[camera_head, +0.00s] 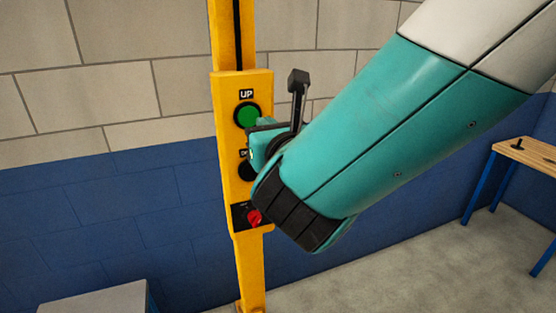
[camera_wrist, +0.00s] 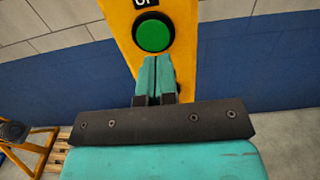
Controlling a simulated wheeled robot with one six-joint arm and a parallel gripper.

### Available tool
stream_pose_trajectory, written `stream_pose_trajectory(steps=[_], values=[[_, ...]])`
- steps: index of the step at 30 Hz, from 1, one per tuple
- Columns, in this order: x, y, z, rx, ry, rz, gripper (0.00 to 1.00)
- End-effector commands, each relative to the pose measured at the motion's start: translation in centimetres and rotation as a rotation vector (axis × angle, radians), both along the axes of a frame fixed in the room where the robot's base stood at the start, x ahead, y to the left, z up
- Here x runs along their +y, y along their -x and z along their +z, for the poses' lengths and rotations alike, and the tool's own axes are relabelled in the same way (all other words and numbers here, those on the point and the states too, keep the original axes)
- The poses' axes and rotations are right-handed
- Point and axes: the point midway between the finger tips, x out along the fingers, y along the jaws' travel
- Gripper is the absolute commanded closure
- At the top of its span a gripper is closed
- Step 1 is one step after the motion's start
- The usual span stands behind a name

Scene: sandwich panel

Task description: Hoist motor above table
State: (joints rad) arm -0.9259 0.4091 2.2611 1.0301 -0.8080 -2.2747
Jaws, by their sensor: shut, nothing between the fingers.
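A yellow control panel (camera_head: 228,140) on a yellow post carries a green button (camera_head: 247,115) under an UP label. A black button (camera_head: 244,170) below it is partly hidden by my gripper, and a red knob (camera_head: 254,216) sits lower down. My gripper (camera_head: 258,130) is shut and empty, close in front of the panel. In the wrist view, the fingertips (camera_wrist: 157,60) are together just below the green button (camera_wrist: 153,34). I cannot tell whether they touch the panel. I cannot make out the motor for sure in either view.
A wooden-topped table with blue legs (camera_head: 529,151) stands at the right. A grey-topped block (camera_head: 95,302) is at the lower left. In the wrist view, a yellow frame (camera_wrist: 38,148) with a dark thing beside it and some wooden slats shows at the lower left.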

Motion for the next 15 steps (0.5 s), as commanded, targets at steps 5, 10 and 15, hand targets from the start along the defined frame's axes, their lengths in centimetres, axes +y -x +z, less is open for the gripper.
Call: stream_pose_trajectory(steps=[5,10,15], values=[[-0.4,4.3,-0.8,0.002,0.000,0.017,1.00],[-1.1,6.7,-0.6,0.004,0.001,0.017,1.00],[-1.5,7.7,-0.5,0.005,0.002,0.014,1.00]])
